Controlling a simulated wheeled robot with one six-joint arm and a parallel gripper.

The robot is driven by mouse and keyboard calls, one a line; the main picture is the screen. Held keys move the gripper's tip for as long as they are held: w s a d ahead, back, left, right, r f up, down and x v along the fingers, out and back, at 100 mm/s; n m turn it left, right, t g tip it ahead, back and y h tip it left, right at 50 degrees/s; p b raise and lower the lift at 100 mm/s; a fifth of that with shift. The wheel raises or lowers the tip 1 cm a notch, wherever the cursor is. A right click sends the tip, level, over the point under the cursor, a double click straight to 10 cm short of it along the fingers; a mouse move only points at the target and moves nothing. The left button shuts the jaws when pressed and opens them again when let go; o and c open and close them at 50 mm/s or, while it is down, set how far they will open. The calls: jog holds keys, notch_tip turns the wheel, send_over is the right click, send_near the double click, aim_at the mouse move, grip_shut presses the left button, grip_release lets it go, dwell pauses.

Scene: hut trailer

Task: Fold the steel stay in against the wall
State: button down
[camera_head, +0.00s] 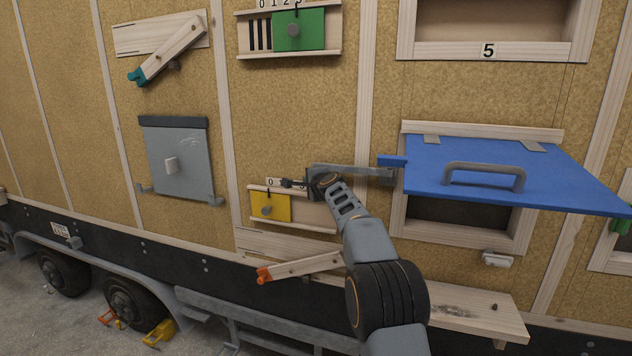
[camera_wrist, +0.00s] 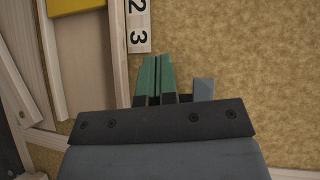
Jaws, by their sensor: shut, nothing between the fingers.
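The steel stay (camera_head: 355,170) is a grey bar with a blue tip (camera_head: 391,161), left of the raised blue flap (camera_head: 500,172). The tip is close to the flap's left edge; I cannot tell if they touch. How far the stay stands out from the wall is unclear. My gripper (camera_head: 287,183) is at the stay's left end, over the small yellow slider panel, with my wrist overlapping the stay. In the wrist view its green fingers (camera_wrist: 153,75) are shut together and empty. A grey block (camera_wrist: 204,88) shows just right of them, perhaps part of the stay.
A yellow slider (camera_head: 272,207) is just below my gripper. A wooden lever with an orange tip (camera_head: 300,268) is lower down. The flap, with its grey handle (camera_head: 484,174), juts out over a dark opening (camera_head: 458,212). A wooden shelf (camera_head: 470,315) is below right.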

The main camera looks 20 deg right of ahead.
jog(key=shift+w+d, duration=0.25)
jog(key=shift+d, duration=0.05)
jog(key=shift+d, duration=0.1)
jog(key=s+a+r, duration=0.1)
jog(key=s+a, duration=0.5)
jog(key=a, duration=0.6)
jog(key=shift+s+a+r+p, duration=0.15)
jog(key=shift+a+p, duration=0.1)
jog(key=shift+p, duration=0.05)
